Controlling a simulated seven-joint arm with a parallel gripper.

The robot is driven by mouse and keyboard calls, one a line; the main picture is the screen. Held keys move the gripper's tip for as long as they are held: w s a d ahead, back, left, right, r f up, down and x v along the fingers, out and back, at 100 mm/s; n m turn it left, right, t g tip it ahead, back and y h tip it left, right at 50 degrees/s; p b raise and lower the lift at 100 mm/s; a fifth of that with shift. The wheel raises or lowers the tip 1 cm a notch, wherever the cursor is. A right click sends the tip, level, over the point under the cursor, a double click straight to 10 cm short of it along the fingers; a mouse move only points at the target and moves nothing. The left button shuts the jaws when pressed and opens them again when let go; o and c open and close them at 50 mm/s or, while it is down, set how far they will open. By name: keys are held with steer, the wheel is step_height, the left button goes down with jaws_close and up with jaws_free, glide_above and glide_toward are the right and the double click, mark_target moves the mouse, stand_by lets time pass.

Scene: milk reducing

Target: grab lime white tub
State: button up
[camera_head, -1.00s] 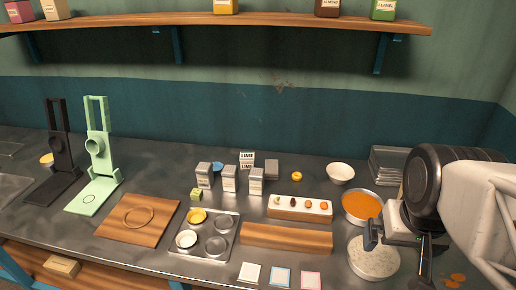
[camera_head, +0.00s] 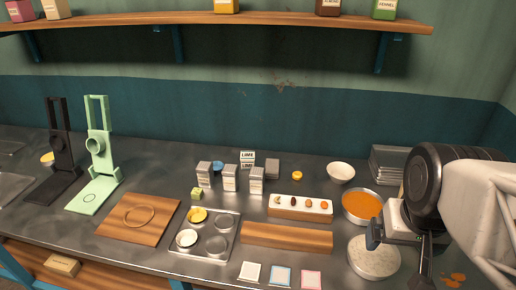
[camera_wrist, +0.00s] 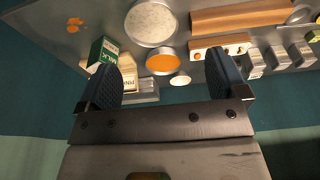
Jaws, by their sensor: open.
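White tubs labelled LIME (camera_head: 247,155) are stacked at the back of the counter, behind the row of grey-white boxes. The lower one is partly hidden by those boxes. My gripper (camera_head: 398,238) is at the right side of the counter, over the round speckled disc and far from the lime tubs. In the wrist view my gripper (camera_wrist: 166,80) shows two dark fingers wide apart with nothing between them. The lime label cannot be made out in the wrist view.
Grey-white boxes (camera_head: 230,178) stand in front of the lime tubs. Nearby are a white bowl (camera_head: 341,172), an orange-filled pan (camera_head: 362,207), an egg holder (camera_head: 300,207) and a metal muffin tray (camera_head: 222,222). A shelf (camera_head: 280,20) runs above.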

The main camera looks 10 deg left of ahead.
steer(key=w+a+m+g+y, duration=0.15)
steer(key=w+a, duration=0.25)
steer(key=w, duration=0.4)
steer(key=w+a+m+g+y, duration=0.1)
steer(key=w+a+m+y, duration=0.2)
steer(key=w, duration=0.4)
steer(key=m+g+y, duration=0.2)
steer(key=m+y, duration=0.4)
steer(key=m, duration=0.1)
glide_above(267, 160)
steer(key=s+d, duration=0.7)
steer(key=s, duration=0.4)
step_height(267, 160, down, 10)
steer(key=w+a+f+m+y, duration=0.1)
steer(key=w+a+f, duration=0.1)
steer(key=w+f, duration=0.1)
steer(key=w+a+f+m, duration=0.1)
steer(key=w+a+f, duration=0.1)
steer(key=w+f, duration=0.2)
steer(key=w+a+f+m+y, duration=0.1)
steer(key=w+a+f+m, duration=0.1)
steer(key=w+a+f, duration=0.1)
steer(key=shift+w+a+f+g+y, duration=0.1)
steer(key=shift+w+f+g+y, duration=0.15)
steer(key=shift+w+f+y, duration=0.25)
steer(key=shift+w+a+f, duration=0.15)
steer(key=shift+f, duration=0.15)
